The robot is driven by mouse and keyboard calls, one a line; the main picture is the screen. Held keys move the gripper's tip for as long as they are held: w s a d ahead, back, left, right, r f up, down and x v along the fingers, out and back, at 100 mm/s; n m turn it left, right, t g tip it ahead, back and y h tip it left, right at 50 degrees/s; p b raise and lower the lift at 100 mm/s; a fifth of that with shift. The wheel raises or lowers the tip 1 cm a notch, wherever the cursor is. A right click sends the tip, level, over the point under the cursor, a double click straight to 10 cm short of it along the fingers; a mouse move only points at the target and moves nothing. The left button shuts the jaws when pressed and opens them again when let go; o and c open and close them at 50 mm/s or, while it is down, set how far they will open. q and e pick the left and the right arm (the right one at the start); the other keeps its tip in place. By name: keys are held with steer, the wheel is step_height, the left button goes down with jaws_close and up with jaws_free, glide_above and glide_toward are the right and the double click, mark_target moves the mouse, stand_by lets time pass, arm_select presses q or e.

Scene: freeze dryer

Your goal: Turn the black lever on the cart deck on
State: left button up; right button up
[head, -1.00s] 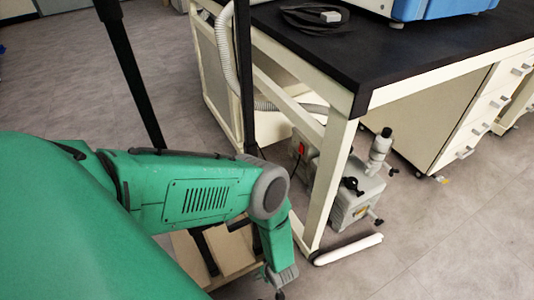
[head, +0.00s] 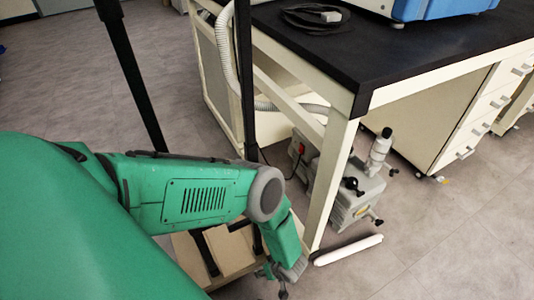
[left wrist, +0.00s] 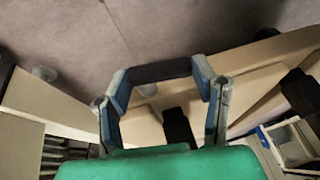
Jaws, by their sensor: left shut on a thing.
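My left gripper (head: 276,279) is low beside the near table leg in the head view, by the beige cart deck (head: 232,252). In the left wrist view its two blue-grey fingers (left wrist: 161,76) stand apart, with a dark bar, seemingly the black lever (left wrist: 160,71), spanning between their tips. The gripper is shut on this bar. The beige deck (left wrist: 262,82) lies below and beyond the fingers. The lever cannot be made out in the head view, where my arm and gripper cover that area. My right gripper is not in view.
A grey pump (head: 355,195) with a red switch stands on the floor under the black-topped bench (head: 400,55). The bench leg (head: 333,180) is close to my left gripper. A black post (head: 246,80) rises nearby. Open floor (head: 450,240) lies at the right.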

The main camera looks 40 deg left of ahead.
arm_select(q)
steer(key=shift+w+d+r+g, duration=0.1)
steer(key=shift+w+d+g, duration=0.25)
steer(key=shift+g, duration=0.45)
steer(key=shift+w+d+m+y, duration=0.3)
steer(key=shift+d+y, duration=0.1)
steer(key=o, duration=0.3)
steer(key=shift+w+d+g, duration=0.2)
steer(key=shift+w+g, duration=0.15)
steer(key=shift+g, duration=0.05)
steer(key=shift+s+a+r+g+y, duration=0.15)
steer(key=shift+s+a+g, duration=0.05)
steer(key=shift+a, duration=0.15)
steer(key=shift+s+a+r+g+y, duration=0.1)
steer(key=shift+s+a+g+y, duration=0.1)
steer(key=shift+a, duration=0.15)
steer(key=c, duration=0.3)
steer(key=o, duration=1.2)
steer(key=shift+c, duration=0.2)
steer(key=shift+s, duration=0.1)
